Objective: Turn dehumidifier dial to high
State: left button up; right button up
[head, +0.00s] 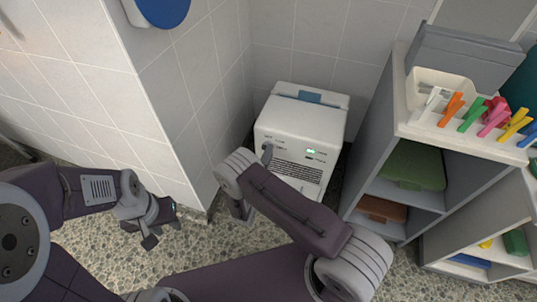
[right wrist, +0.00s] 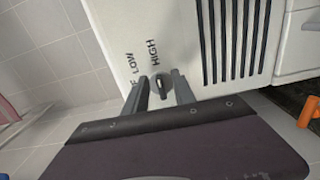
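The white dehumidifier (head: 301,135) stands in the corner, with a green light and a vent grille on its front. Its dark dial (right wrist: 161,87) shows in the right wrist view beside the printed words LOW and HIGH; HIGH is nearest to it. I cannot clearly tell which mark its pointer faces. My right gripper (right wrist: 160,76) has its two fingers apart on either side of the dial, with visible gaps; contact is not clear. In the head view my right arm hides most of that gripper. My left gripper (head: 151,232) is open and empty, low over the floor.
A grey shelf unit (head: 371,170) stands right of the dehumidifier, with folded green (head: 414,168) and brown towels (head: 383,209) inside. A white bin (head: 432,86) and coloured clips (head: 484,117) lie on top. A tiled wall corner (head: 180,110) juts out on the left.

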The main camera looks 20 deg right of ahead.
jog(key=shift+r, duration=0.1)
jog(key=p+v, duration=0.3)
jog(key=v, duration=0.6)
dwell(0.3)
